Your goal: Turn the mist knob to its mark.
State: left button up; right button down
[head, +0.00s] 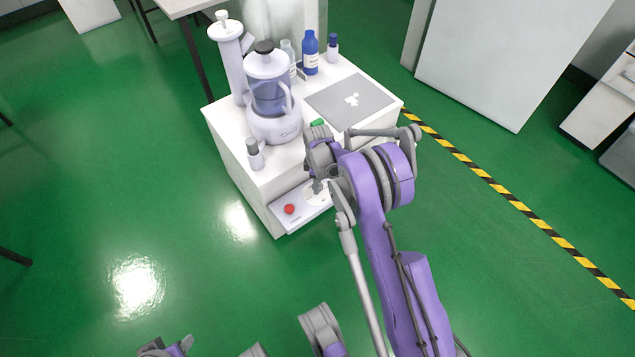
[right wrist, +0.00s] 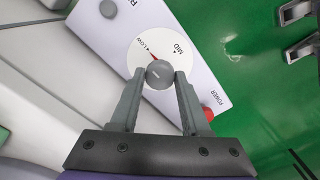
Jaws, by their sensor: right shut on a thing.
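The mist knob (right wrist: 159,75) is a small round grey knob with a short pale line on its face. It sits on a white dial disc (right wrist: 136,58) printed LOW and MID. A small red mark (right wrist: 153,57) lies on the disc just above the knob, between the two words. My right gripper (right wrist: 160,80) is shut on the knob, one finger on each side. In the head view my right gripper (head: 318,185) is at the front panel of the white cabinet, and my arm hides the knob there. My left gripper is not clearly visible.
A red POWER button (right wrist: 208,114) is close beside the right finger; it also shows in the head view (head: 289,209). Another grey knob (right wrist: 108,8) is at the panel's far end. A blender-like device (head: 270,95), bottles (head: 310,52) and a grey mat (head: 350,100) stand on top.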

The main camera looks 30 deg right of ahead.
jog(key=shift+c, duration=1.9)
grip_release()
notch_tip(320, 180, up, 11)
jog(key=p, duration=0.2)
jog(key=shift+p, duration=0.35)
jog(key=shift+f, duration=0.1)
